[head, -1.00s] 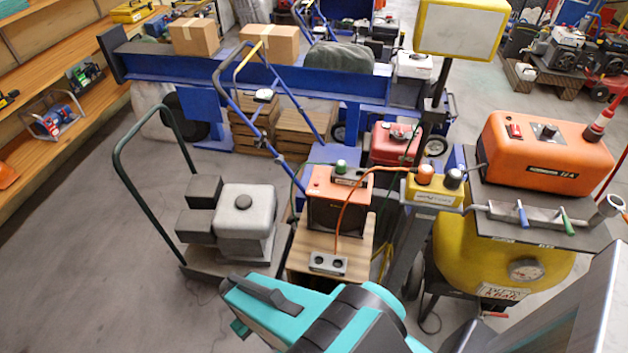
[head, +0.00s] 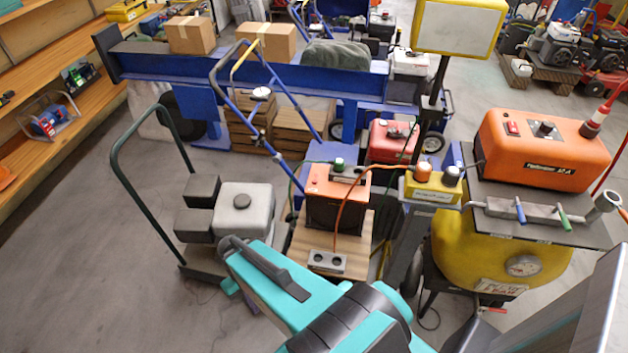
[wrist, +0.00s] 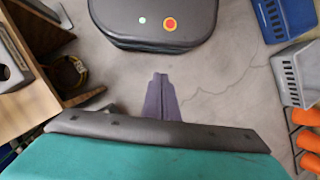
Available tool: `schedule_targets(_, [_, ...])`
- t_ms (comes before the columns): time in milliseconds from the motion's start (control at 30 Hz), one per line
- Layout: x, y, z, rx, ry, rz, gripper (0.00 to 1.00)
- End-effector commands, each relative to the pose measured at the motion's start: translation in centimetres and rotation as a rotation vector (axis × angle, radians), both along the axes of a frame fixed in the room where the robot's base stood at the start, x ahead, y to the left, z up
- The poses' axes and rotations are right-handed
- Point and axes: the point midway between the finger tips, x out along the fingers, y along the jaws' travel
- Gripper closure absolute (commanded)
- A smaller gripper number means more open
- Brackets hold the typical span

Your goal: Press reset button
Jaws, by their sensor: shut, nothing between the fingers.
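In the wrist view a dark rounded housing stands at the top edge, partly cut off. On it is a round red button (wrist: 169,24) with a yellow-orange ring, and a small pale light (wrist: 142,20) to its left. I see no readable label, so I cannot tell if this is the reset button. My gripper (wrist: 160,76) is shut and empty. Its fingertips point toward the housing and appear apart from it, with bare floor showing between.
In the wrist view a wooden surface (wrist: 30,75) is at left, with a blue crate (wrist: 285,18) and orange cones (wrist: 307,140) at right. The head view shows a grey-engined cart (head: 244,218), an orange unit (head: 338,190) and a yellow tank (head: 465,255) close around my arm.

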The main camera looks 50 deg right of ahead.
Motion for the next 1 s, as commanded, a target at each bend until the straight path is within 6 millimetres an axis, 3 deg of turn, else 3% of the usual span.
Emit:
schedule_targets(100, [3.8,-1.4,2.2,0.029,-0.062,-0.024,1.0])
schedule_targets(367, [10.9,-5.2,7.4,0.09,-0.193,-0.066,1.0])
schedule_targets(500, [14.2,-8.6,10.3,0.136,-0.269,-0.095,1.0])
schedule_targets(700, [16.3,-13.6,12.6,0.211,-0.347,-0.133,1.0])
schedule_targets(1000, [17.7,-21.8,15.9,0.306,-0.481,-0.179,1.0])
